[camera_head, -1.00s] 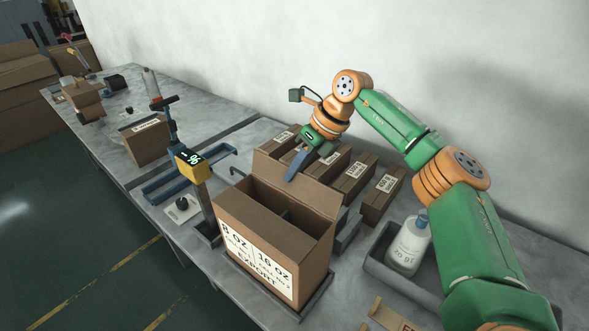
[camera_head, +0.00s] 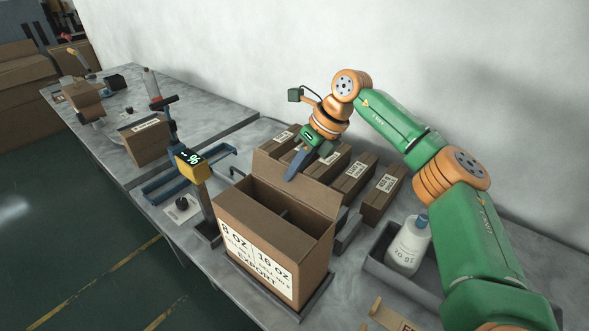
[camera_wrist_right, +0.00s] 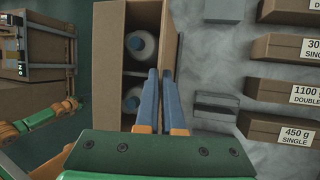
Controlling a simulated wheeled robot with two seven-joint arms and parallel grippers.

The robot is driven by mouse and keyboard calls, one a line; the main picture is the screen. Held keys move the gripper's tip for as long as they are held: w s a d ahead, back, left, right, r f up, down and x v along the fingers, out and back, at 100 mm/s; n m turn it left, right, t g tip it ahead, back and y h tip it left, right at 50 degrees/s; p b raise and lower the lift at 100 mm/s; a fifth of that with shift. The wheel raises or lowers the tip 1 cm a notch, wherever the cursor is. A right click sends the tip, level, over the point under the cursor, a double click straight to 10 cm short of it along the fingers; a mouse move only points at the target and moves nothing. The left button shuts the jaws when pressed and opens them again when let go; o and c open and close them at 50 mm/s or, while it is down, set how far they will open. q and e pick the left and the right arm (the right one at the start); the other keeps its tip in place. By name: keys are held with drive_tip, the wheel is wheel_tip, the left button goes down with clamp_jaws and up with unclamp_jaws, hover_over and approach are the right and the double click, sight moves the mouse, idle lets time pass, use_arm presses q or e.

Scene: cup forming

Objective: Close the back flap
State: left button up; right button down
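An open cardboard carton (camera_head: 272,243) labelled "8 OZ / 16 OZ EXPORT" stands on the bench with a divider inside. Its back flap (camera_head: 318,196) stands up along the rear edge. My right gripper (camera_head: 288,178) is at the left part of this flap, its blue fingers pointing down and overlapping the flap in the picture. I cannot tell whether they touch it. In the right wrist view the fingers (camera_wrist_right: 160,72) lie together with nothing visible between them, over the carton's edge (camera_wrist_right: 169,50).
Several labelled small boxes (camera_head: 353,176) stand behind the carton near the wall. A white bottle (camera_head: 408,245) sits in a grey bin (camera_head: 375,262) at the right. A scale with a lit display (camera_head: 193,158) is left of the carton. Another carton (camera_head: 146,142) stands farther left.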

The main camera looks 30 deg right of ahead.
drive_tip(key=a+h+b, duration=0.1)
drive_tip(key=t+h+b, duration=0.1)
drive_tip(key=h+b, duration=0.1)
drive_tip(key=shift+s+a+f+n, duration=0.1)
drive_tip(key=shift+s+a+n, duration=0.2)
drive_tip(key=shift+a, duration=0.05)
drive_tip(key=shift+s+a+n+t+h+b, duration=0.2)
drive_tip(key=shift+a+t+h+b, duration=0.2)
drive_tip(key=shift+h+b, duration=0.45)
drive_tip(key=shift+s+a+n+t+h+b, duration=0.2)
drive_tip(key=shift+a+t+h+b, duration=0.2)
drive_tip(key=shift+h+b, duration=0.4)
drive_tip(key=c, duration=1)
unclamp_jaws()
drive_tip(key=shift+c, duration=0.2)
